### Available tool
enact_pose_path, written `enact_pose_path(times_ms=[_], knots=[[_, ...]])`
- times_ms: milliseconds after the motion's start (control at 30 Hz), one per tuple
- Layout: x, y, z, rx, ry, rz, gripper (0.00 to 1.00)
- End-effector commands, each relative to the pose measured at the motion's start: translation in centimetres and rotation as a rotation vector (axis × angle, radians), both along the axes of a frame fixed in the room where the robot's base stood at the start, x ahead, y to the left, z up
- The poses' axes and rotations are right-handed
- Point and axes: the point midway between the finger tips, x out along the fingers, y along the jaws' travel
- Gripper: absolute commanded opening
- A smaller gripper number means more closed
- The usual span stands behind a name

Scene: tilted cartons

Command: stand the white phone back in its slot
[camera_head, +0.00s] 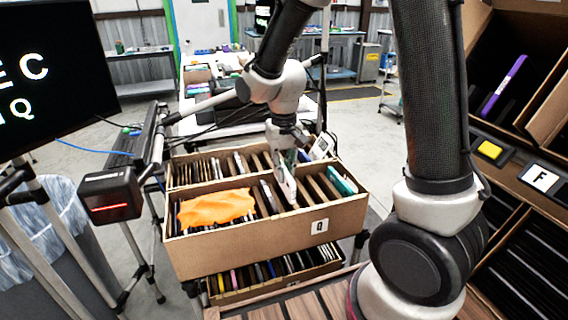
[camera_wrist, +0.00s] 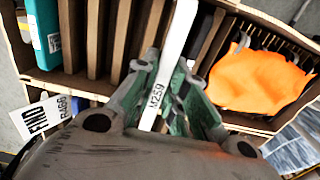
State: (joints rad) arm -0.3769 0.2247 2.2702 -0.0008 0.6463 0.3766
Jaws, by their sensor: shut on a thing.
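The white phone (camera_wrist: 178,38) is held edge-on between the fingers of my gripper (camera_wrist: 168,72), and a label reading M259 shows on its edge. In the head view the phone (camera_head: 287,184) hangs below my gripper (camera_head: 288,160), tilted, over the front row of the cardboard carton (camera_head: 272,245). Its lower end is at the level of the brown dividers (camera_wrist: 122,38). I cannot tell how far it reaches between them.
An orange cloth (camera_head: 216,207) lies over the slots to the left. A teal item (camera_head: 342,180) stands at the row's right end. A white card reading FIND (camera_wrist: 42,117) shows at the wrist view's left. A lower carton (camera_head: 275,273) holds several devices.

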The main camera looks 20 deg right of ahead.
Motion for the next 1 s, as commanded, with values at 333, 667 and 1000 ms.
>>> enact_pose_path(times_ms=[333,667,1000], knots=[[-0.1,0.0,-2.7,-0.001,0.002,-0.001,0.00],[0.0,0.0,-5.3,-0.001,0.001,-0.001,0.00],[0.0,0.0,-6.9,-0.001,0.001,-0.001,0.00]])
